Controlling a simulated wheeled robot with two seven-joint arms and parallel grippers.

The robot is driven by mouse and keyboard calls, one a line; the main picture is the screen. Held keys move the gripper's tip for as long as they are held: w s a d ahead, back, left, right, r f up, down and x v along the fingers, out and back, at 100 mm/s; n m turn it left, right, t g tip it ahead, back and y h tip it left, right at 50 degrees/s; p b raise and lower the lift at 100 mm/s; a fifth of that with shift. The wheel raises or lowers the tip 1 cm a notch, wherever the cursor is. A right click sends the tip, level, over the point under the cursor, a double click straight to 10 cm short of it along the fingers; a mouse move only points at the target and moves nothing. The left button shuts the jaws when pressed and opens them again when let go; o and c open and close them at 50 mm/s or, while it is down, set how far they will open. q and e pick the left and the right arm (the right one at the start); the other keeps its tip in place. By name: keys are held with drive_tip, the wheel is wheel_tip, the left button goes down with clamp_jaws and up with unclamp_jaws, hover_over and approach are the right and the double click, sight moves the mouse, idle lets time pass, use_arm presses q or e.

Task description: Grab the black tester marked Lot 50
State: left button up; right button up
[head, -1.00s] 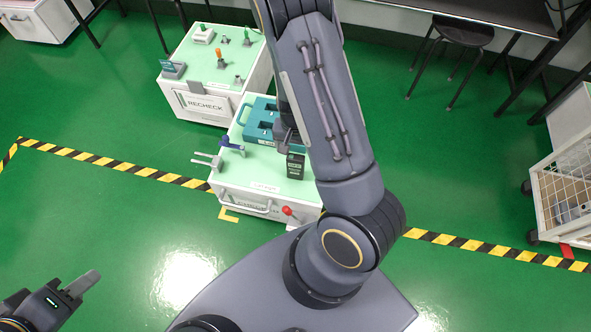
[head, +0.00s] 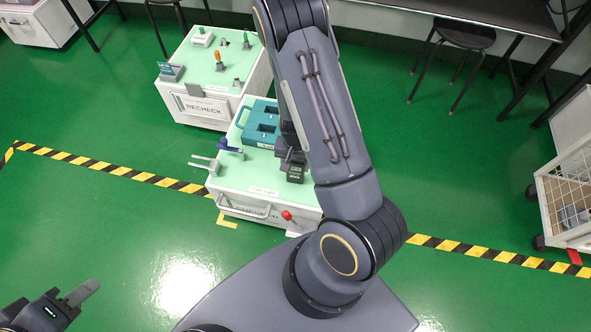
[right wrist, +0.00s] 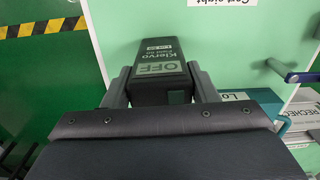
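The black tester (head: 296,172) stands near the front right of the white cart's pale green top. My right gripper (right wrist: 161,88) has one finger on each side of this tester. Whether both fingers press on it is too close to tell. In the head view my right gripper (head: 288,160) is partly hidden by my arm. My left gripper (head: 78,294) is far from the cart at the lower left; its finger opening is not clear.
A teal holder (head: 262,122) with dark slots stands behind the tester. A grey pronged fixture (head: 205,164) and a blue-handled item (head: 229,147) are at the cart's left. A red knob (head: 287,215) is on its front. The "RECHECK" cart (head: 205,107) stands behind.

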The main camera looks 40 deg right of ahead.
drive_tip(key=c, duration=0.5)
drive_tip(key=shift+c, duration=0.2)
wheel_tip(320, 180, up, 3)
drive_tip(key=shift+w+r+p, duration=0.1)
drive_tip(key=shift+r+p, duration=0.05)
drive_tip(key=shift+p, duration=0.6)
drive_tip(key=s+a+r+p, duration=0.4)
drive_tip(key=s+r, duration=0.5)
drive_tip(key=s, duration=0.4)
drive_tip(key=shift+s+a+r, duration=0.2)
drive_tip(key=shift+a+r, duration=0.15)
drive_tip(key=shift+r, duration=0.05)
